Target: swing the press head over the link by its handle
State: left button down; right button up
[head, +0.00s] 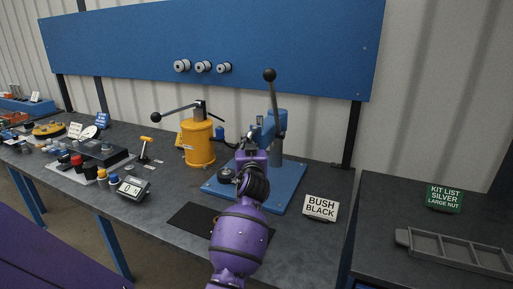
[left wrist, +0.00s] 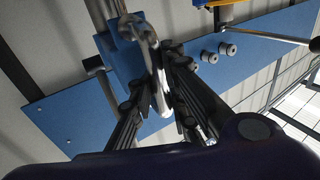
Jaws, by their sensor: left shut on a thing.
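The blue press (head: 268,130) stands on its blue base plate (head: 289,188), with a tall grey lever ending in a black ball (head: 270,74). My purple left arm reaches it from the front. My left gripper (head: 251,150) is at the press head, and its fingers are largely hidden by my wrist there. In the left wrist view, my left gripper (left wrist: 158,108) is shut on a grey handle (left wrist: 154,55) beside the blue press head (left wrist: 124,62). The link under the press is hidden by my arm. My right gripper is not in view.
A yellow pot-shaped press (head: 199,145) with a long lever stands to the left. A "BUSH BLACK" sign (head: 320,207) stands right of the base plate. The blue back panel (head: 300,45) rises behind.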

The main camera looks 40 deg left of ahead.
pick_arm(q)
jog(key=shift+s+a+f, duration=0.1)
jog(key=shift+a+f, duration=0.05)
jog(key=shift+a, duration=0.15)
jog(key=c, duration=1.7)
grip_release()
jog(key=shift+s+d, duration=0.15)
jog(key=shift+d, duration=0.05)
jog(key=v, duration=1.1)
jog(key=shift+s+d, duration=0.2)
jog(key=shift+s, duration=0.05)
